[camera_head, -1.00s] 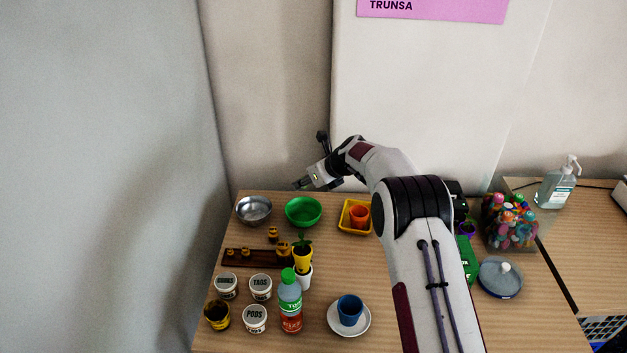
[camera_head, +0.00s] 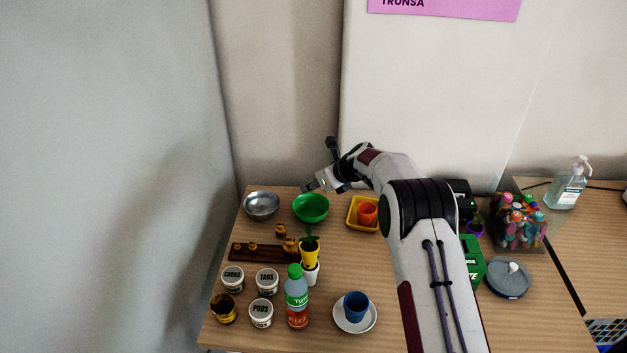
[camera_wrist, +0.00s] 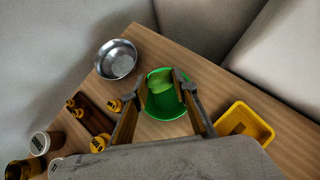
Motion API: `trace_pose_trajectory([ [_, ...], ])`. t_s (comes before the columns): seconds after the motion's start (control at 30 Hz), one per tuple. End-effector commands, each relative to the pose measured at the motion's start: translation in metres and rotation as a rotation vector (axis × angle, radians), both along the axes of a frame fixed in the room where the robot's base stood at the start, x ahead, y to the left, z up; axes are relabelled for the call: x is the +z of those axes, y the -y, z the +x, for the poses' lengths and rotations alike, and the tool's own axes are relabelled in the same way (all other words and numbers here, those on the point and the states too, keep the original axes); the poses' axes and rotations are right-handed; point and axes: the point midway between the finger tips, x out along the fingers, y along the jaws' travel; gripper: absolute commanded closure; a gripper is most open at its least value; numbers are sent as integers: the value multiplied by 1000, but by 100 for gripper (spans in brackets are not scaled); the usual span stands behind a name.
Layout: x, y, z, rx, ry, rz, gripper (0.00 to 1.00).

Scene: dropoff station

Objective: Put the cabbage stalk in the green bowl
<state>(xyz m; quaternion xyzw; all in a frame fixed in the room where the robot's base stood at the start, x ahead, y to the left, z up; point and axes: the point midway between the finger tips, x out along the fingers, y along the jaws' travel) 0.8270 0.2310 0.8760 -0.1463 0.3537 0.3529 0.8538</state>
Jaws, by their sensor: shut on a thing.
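The green bowl (camera_head: 311,214) stands at the back of the table, between the metal bowl and the yellow tray. It also shows in the wrist view (camera_wrist: 166,112), beneath my fingers. My gripper (camera_head: 309,188) is above the green bowl. In the wrist view, my fingertips (camera_wrist: 161,89) are shut on a light green piece, which I take for the cabbage stalk (camera_wrist: 160,81). The stalk shows against the bowl's inside, and its height above the bottom is hard to tell. In the head view the stalk cannot be made out.
A metal bowl (camera_head: 262,206) stands left of the green bowl. A yellow tray (camera_head: 354,225) with an orange cup (camera_head: 367,214) stands to the right. In front are a potted plant (camera_head: 310,256), a bottle (camera_head: 296,299) and a blue cup (camera_head: 355,306) on a saucer.

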Motion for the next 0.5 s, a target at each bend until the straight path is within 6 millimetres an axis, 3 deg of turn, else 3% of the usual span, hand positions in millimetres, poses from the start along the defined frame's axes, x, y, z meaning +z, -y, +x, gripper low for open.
trace_pose_trajectory([
  [0.5,-40,0,0,-1,-1,0,83],
])
